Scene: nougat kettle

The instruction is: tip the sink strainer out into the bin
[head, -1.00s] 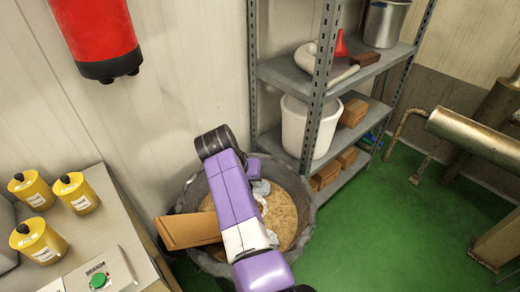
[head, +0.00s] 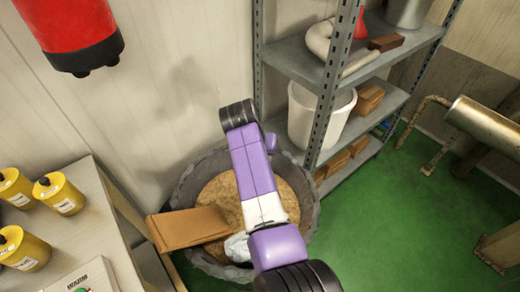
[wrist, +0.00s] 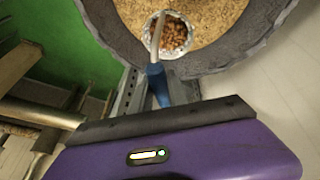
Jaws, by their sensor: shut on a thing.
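The sink strainer (wrist: 178,52) is a small round silver bowl with brown scraps in it, seen in the wrist view with its open side toward the camera. A thin pale stem runs from it to a blue handle (wrist: 157,84). My gripper (wrist: 158,98) is shut on the strainer by this handle. The bin (head: 304,205) is a wide grey tub with a rough rim and tan, grainy contents. In the wrist view the strainer overlaps the bin (wrist: 225,60) near its rim; its height above the contents is unclear. In the head view my arm hides the gripper.
A brown board-like piece (head: 186,228) lies across the bin's left rim. A pale crumpled thing (head: 237,247) shows beside my arm. A metal shelf (head: 290,72) stands close right of the bin, a table (head: 112,225) with yellow containers (head: 60,193) at left.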

